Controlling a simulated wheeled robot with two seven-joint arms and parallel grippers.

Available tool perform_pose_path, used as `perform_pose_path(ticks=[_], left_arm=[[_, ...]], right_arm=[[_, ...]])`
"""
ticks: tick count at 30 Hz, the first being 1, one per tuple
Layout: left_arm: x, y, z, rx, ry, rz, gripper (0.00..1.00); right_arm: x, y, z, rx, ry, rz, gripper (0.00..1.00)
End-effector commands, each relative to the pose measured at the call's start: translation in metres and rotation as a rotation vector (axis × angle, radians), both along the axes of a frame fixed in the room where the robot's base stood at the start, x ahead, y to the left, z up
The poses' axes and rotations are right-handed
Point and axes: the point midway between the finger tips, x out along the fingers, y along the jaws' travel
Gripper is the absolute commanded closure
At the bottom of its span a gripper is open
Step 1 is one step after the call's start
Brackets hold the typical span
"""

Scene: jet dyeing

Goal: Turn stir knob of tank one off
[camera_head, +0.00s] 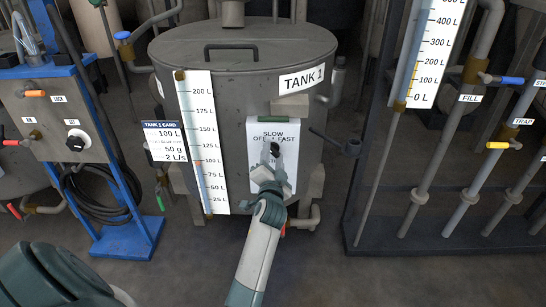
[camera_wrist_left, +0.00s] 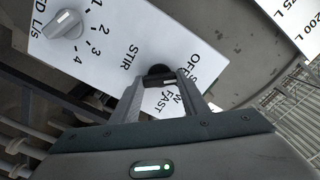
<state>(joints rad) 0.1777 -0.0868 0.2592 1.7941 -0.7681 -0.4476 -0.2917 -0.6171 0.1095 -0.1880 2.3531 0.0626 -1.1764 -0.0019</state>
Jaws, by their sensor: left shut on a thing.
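Tank one (camera_head: 235,60) is a grey steel drum labelled TANK 1 in the middle of the head view. A white control panel (camera_head: 285,132) with OFF, SLOW and FAST lettering is on its front. My left gripper (camera_head: 273,152) reaches up to this panel. In the left wrist view, its fingers (camera_wrist_left: 163,82) are closed around the dark stir knob (camera_wrist_left: 160,70), beside the word STIR. The fingers hide much of the knob, so its exact setting cannot be told. My right gripper is not in view.
A second grey knob (camera_wrist_left: 64,22) with a numbered scale sits on the same panel. A level scale (camera_head: 202,140) and a blue-bordered tank card (camera_head: 180,142) are left of the panel. A blue stand (camera_head: 130,235) is at left; pipes with coloured valve handles (camera_head: 497,145) are at right.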

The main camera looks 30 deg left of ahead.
Motion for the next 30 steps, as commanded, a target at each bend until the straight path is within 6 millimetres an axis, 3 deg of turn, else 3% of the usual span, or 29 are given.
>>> perform_pose_path(ticks=[10, 25, 26, 27, 30], left_arm=[[-0.0006, 0.0003, -0.0023, -0.146, -0.083, 0.002, 0.82], [-0.0006, 0.0001, -0.0023, -0.167, -0.097, 0.001, 0.82], [-0.0005, 0.0001, -0.0024, -0.167, -0.097, 0.001, 0.55], [-0.0006, 0.0001, -0.0023, -0.167, -0.097, 0.001, 0.45], [-0.0004, 0.0002, -0.0017, -0.165, -0.097, 0.001, 0.41]], right_arm=[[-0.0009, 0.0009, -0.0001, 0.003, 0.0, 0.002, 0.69], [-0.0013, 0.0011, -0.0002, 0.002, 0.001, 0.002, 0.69], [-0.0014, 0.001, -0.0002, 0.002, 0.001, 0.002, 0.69], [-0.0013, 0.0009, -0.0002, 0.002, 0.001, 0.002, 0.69], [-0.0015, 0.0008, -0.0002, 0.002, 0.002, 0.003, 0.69]])
